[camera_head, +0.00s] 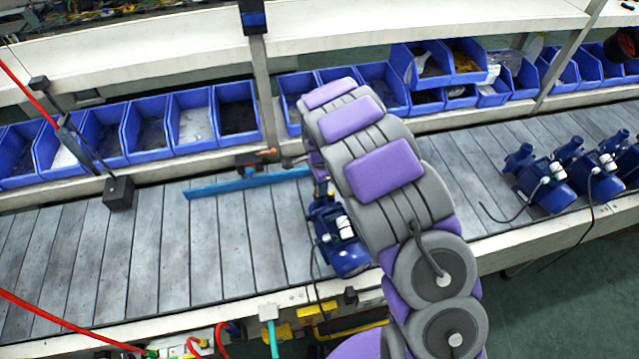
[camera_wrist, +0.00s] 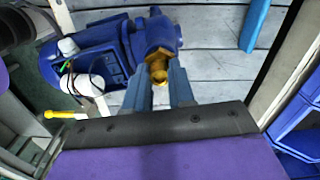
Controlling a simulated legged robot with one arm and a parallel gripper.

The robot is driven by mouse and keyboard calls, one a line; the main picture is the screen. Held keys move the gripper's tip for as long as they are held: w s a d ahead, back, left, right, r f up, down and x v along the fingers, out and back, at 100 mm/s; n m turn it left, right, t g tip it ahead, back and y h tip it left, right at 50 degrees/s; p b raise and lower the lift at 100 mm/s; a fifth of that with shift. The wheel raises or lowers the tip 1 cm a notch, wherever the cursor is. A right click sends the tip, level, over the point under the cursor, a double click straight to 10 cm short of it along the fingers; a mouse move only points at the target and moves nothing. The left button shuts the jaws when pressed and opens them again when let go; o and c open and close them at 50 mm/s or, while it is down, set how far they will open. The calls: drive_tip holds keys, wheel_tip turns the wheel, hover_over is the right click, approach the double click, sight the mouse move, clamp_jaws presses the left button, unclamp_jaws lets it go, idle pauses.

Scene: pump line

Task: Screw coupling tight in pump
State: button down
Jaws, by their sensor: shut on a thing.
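A blue pump (camera_head: 340,240) stands on the grey slatted conveyor, partly hidden behind my arm in the head view. It also shows in the wrist view (camera_wrist: 95,55), lying across the upper left of the picture. A brass coupling (camera_wrist: 158,63) sits at the pump's blue port (camera_wrist: 160,35). My gripper (camera_wrist: 166,80) is shut on the coupling, with one finger on each side of its lower part. How deep the coupling's thread sits in the port cannot be told.
Several other blue pumps (camera_head: 540,180) stand at the right. Blue bins (camera_head: 145,125) line the back shelf. A black box (camera_head: 119,193) hangs at the left. The left conveyor stretch is clear.

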drive_tip(key=shift+m, duration=1.7)
drive_tip(key=c, duration=1)
unclamp_jaws()
drive_tip(key=shift+c, duration=0.2)
drive_tip(key=shift+n, duration=1.7)
